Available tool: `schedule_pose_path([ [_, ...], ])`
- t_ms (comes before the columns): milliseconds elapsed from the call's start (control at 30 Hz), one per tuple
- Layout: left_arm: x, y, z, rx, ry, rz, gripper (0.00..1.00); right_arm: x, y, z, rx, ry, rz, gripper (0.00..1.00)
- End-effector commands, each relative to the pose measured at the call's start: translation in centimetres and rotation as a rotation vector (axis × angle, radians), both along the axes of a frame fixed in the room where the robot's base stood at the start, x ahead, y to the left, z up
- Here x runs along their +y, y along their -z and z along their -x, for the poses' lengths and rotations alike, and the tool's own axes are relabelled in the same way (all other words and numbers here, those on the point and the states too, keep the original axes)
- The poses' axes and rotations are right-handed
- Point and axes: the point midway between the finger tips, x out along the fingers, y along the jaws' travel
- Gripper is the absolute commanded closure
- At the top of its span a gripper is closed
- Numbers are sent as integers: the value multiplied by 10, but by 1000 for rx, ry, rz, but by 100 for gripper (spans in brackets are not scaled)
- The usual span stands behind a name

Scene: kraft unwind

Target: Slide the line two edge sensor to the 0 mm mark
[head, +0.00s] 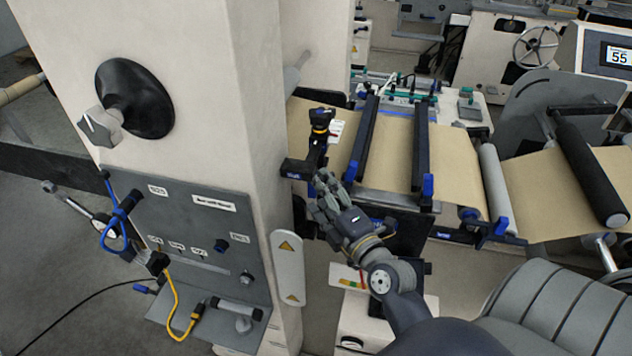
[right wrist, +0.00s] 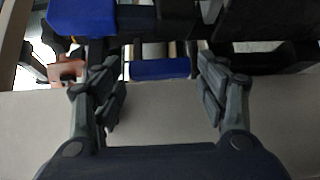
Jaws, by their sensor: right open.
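A black upright unit with an orange-yellow band (head: 320,130) stands at the left edge of the brown paper web (head: 455,165); it looks like the edge sensor, but no line number is readable. A small white label with red marks (head: 336,131) is beside it; a 0 mm mark cannot be made out. My right gripper (head: 328,198) is just below this unit, in front of the black bracket (head: 294,170). In the right wrist view my right gripper (right wrist: 155,92) is open and empty, with a blue block (right wrist: 160,69) beyond the gap between its fingers. My left gripper is not in view.
A cream machine column (head: 225,110) stands close to the left of my right gripper. A grey panel (head: 200,225) with knobs and a yellow cable is on it. Dark rails with blue ends (head: 421,150) cross the web. A grey roller (head: 496,190) is farther right.

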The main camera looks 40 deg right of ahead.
Motion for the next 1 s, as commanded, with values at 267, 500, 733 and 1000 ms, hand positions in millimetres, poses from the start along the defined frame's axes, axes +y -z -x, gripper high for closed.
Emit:
schedule_pose_path([
  [267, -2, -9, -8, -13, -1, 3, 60, -2, 0, -21, 1, 0, 0, 33],
  [500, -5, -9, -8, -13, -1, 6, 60, -2, 1, -22, 1, 0, 0, 33],
  [733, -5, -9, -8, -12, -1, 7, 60, -2, 1, -21, 1, 0, 0, 79],
  [1000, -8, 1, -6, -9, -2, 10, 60, -21, 5, -21, 3, 0, 7, 85],
])
